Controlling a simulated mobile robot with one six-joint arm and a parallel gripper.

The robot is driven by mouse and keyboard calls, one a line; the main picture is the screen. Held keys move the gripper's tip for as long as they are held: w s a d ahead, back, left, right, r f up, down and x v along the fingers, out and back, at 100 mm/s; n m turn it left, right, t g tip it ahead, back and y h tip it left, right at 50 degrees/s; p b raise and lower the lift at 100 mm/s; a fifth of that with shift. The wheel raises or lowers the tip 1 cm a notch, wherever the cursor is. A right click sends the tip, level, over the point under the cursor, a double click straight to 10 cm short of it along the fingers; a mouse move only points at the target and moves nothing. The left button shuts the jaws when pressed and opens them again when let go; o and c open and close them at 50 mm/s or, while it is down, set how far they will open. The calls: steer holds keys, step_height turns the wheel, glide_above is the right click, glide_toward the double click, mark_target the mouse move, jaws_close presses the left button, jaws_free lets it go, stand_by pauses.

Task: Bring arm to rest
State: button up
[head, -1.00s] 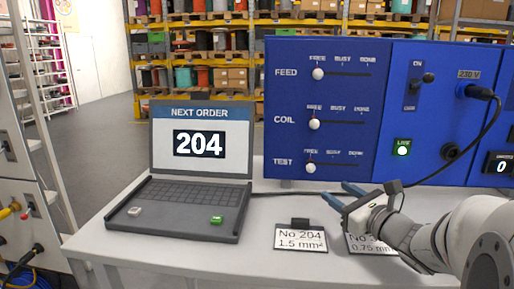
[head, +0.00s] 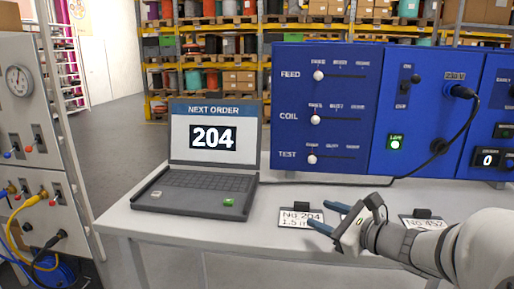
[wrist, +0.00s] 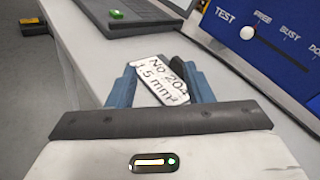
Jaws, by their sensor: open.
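My gripper (head: 329,217) is open above the right part of the white table, its blue fingers pointing left. In the head view its fingers partly cover a plate marked "No 204, 1.5 mm²" (head: 293,219). In the wrist view the plate (wrist: 161,80) shows between and beyond the two blue fingers (wrist: 163,88). I cannot tell whether the fingers touch it; it appears to lie on the table. My arm reaches in from the lower right.
A laptop (head: 205,180) reading "NEXT ORDER 204" stands on the left of the table (head: 165,222). A blue control panel (head: 345,140) with sliders stands behind. Another plate (head: 425,223) lies right of my gripper. A grey cabinet (head: 30,130) is at far left.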

steer(key=s+a+f+n+g, duration=0.1)
steer(key=s+a+n, duration=0.1)
steer(key=s+a+f+n+g, duration=0.2)
steer(key=n, duration=0.1)
steer(key=s+a+f+n+g, duration=0.1)
steer(key=s+a+n+g, duration=0.1)
steer(key=shift+s+a+f, duration=0.15)
steer(key=s+d+f+n+g+h+p, duration=0.1)
steer(key=s+n+h, duration=0.3)
steer(key=n, duration=0.4)
steer(key=s+d+f+n+g+h, duration=0.4)
steer(key=s+n, duration=0.3)
steer(key=n, duration=0.2)
steer(key=shift+s+d+f+h+p, duration=0.3)
steer(key=shift+d+f+h+p, duration=0.05)
steer(key=shift+h, duration=0.45)
stand_by(1.3)
steer(key=shift+c, duration=0.3)
